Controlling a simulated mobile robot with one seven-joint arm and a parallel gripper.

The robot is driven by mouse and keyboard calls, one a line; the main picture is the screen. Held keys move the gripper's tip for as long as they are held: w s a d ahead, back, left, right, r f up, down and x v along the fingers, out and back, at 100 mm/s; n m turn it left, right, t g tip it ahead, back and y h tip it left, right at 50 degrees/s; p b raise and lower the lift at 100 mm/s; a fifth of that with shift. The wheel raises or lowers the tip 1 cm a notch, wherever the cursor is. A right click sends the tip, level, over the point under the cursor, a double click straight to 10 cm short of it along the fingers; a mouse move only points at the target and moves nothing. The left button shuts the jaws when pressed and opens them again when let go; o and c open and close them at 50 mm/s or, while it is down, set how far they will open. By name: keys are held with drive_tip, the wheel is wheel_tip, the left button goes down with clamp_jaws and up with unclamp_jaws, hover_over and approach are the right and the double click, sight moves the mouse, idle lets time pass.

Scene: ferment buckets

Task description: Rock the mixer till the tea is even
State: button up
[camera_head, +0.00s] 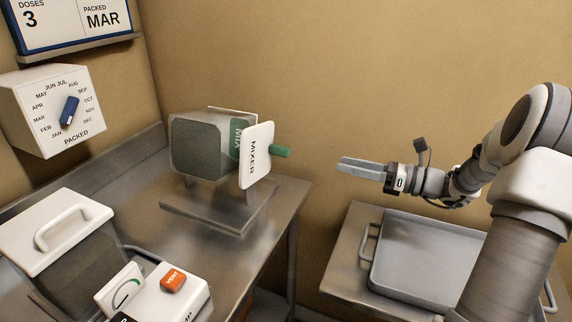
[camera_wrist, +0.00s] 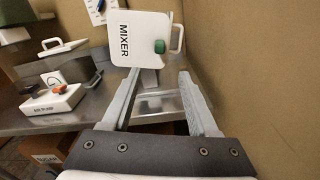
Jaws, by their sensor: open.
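The mixer (camera_head: 205,148) stands on a metal base plate at the back of the steel table. Its drum looks dark grey-green, and I cannot see the tea inside. A white plate (camera_head: 257,155) marked MIXER is on its right side, with a green knob (camera_head: 281,152) sticking out to the right. In the wrist view the plate (camera_wrist: 141,37) and the green knob (camera_wrist: 160,46) face me, ahead of the fingers. My gripper (camera_head: 342,167) is to the right of the knob, apart from it, pointing left. Its fingers (camera_wrist: 157,80) are open and empty.
A dial box (camera_head: 60,110) hangs on the left wall. A grey tray (camera_head: 425,255) sits on a right-hand surface below my arm.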

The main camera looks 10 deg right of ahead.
sight(290, 152)
drive_tip(key=b+x, duration=0.2)
drive_tip(key=x, duration=1.5)
drive_tip(key=shift+w+a, duration=0.15)
drive_tip(key=shift+c, duration=0.2)
clamp_jaws()
idle(0.6)
